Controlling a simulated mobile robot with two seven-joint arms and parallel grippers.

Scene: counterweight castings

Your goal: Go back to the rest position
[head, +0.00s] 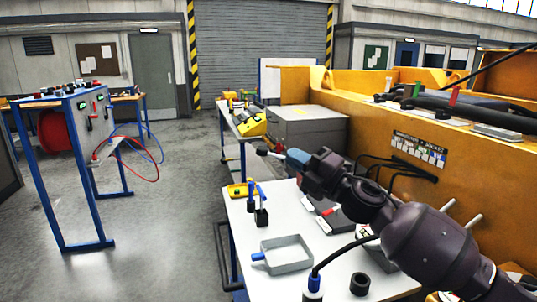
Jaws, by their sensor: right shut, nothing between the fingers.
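My right arm reaches in from the lower right, over the white-topped bench (236,228). My left gripper is not in view.
A grey tray (286,262), a black ring (360,284) and small blue-topped stands (261,218) are on the bench. A yellow machine wall (470,165) borders the right. A blue-framed panel stand (60,180) is at left. Open floor lies between.

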